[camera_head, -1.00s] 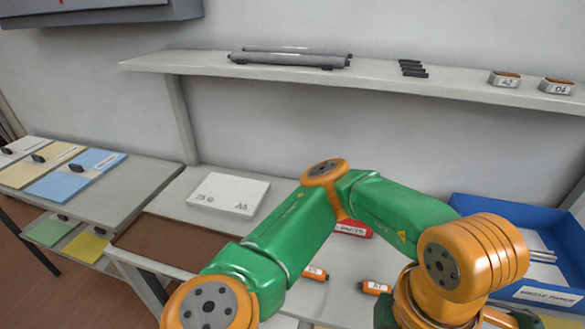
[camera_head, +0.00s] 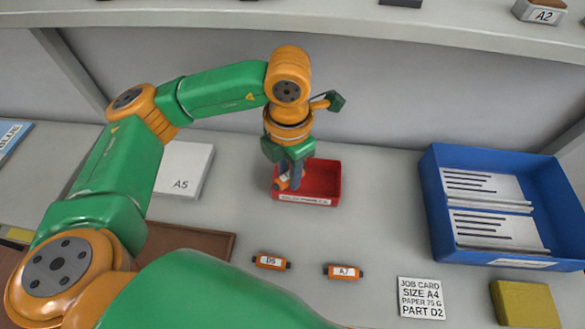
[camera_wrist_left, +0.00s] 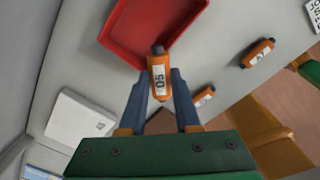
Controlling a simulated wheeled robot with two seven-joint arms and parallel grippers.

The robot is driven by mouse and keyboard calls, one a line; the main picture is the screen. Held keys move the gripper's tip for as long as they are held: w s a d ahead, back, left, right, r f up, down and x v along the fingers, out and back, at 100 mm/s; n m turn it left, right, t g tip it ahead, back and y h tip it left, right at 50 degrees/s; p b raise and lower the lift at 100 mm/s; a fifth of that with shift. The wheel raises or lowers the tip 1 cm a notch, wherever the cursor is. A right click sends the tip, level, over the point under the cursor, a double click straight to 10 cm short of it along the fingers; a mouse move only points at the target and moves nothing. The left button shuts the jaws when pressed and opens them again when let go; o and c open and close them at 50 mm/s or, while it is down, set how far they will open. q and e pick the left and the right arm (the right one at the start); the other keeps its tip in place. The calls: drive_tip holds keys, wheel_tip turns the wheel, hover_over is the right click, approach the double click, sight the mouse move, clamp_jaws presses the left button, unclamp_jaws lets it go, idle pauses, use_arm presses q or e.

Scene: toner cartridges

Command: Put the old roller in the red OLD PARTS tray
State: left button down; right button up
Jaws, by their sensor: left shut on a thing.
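The red tray (camera_head: 328,181) stands on the table in the middle of the head view; its front label is too small to read surely. It also shows at the top of the left wrist view (camera_wrist_left: 122,48). My left gripper (camera_head: 291,178) points down at the tray's left side, shut on an orange roller (camera_head: 283,181). In the left wrist view this roller (camera_wrist_left: 159,76) has dark ends and a white label that seems to read D5. Its far end overlaps the tray's edge there; I cannot tell its height above the tray. My right gripper is not in view.
Two more orange rollers lie in front of the tray, one (camera_head: 271,262) at left and one marked A7 (camera_head: 343,271). A blue bin (camera_head: 437,205) with papers stands at right, near a job card (camera_head: 421,298) and a yellow block (camera_head: 525,304). A white A5 pack (camera_head: 184,170) is at left.

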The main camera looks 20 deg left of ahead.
use_arm(q)
drive_tip(key=w+f, duration=0.1)
drive_tip(key=f, duration=0.1)
drive_tip(key=w+f, duration=0.2)
drive_tip(key=w+a+f, duration=0.1)
drive_tip(key=w+f, duration=0.1)
drive_tip(key=shift+p, duration=0.3)
drive_tip(key=shift+f, duration=1.65)
drive_tip(key=c, duration=0.6)
unclamp_jaws()
drive_tip(key=shift+s, duration=0.1)
drive_tip(key=shift+r, duration=0.1)
wheel_tip(320, 180, up, 8)
drive_tip(key=shift+f+b, duration=0.1)
drive_tip(key=shift+b, duration=0.45)
